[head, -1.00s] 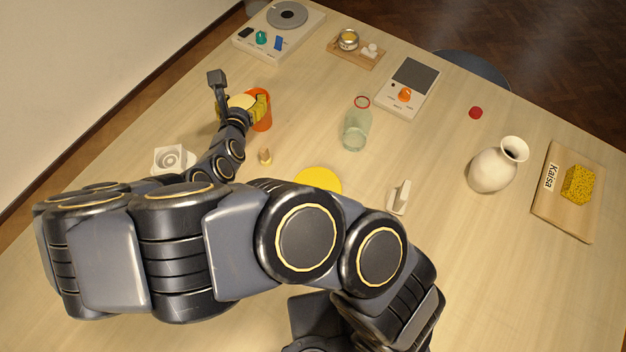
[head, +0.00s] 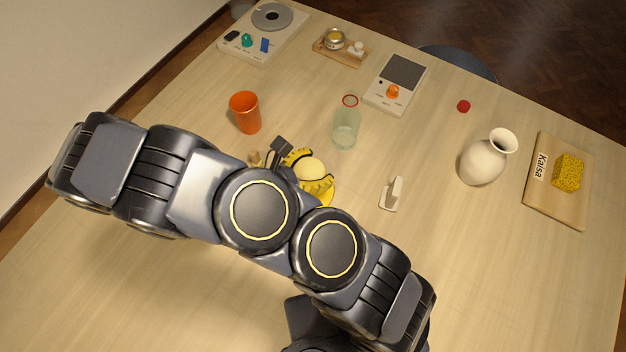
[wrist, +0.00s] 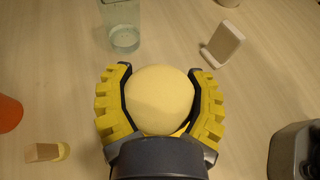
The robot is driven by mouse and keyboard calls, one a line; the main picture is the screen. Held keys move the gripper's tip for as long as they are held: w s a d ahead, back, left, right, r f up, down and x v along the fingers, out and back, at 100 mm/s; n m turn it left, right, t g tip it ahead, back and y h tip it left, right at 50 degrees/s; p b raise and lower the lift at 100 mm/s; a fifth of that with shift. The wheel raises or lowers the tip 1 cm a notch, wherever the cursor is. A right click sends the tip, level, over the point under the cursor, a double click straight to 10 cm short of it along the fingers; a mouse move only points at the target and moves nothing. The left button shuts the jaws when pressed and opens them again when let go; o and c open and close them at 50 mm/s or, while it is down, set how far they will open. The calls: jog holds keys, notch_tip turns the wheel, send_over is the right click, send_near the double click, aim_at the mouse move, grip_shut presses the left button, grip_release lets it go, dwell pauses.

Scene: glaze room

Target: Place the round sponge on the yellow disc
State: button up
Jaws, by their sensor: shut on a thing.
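The round sponge (head: 313,168) is pale yellow and sits between the yellow ribbed fingers of my gripper (head: 308,172). In the wrist view the sponge (wrist: 160,99) fills the space between both fingers, and my gripper (wrist: 160,103) is shut on it. The yellow disc (head: 325,201) lies flat on the table, mostly hidden under my gripper and arm in the head view. In the wrist view a small bit of yellow shows just below the sponge. I cannot tell whether the sponge touches the disc.
A green glass bottle (head: 346,128) and an orange cup (head: 245,112) stand behind my gripper. A small white stand (head: 392,193) is to its right, and a small wooden piece (wrist: 46,152) is to its left. A white vase (head: 482,162) and a board (head: 540,205) with a yellow sponge stand farther right.

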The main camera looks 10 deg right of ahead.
jog(key=shift+f, duration=3.05)
jog(key=shift+f, duration=0.15)
jog(key=o, duration=1)
jog(key=shift+c, duration=0.2)
jog(key=v, duration=1.2)
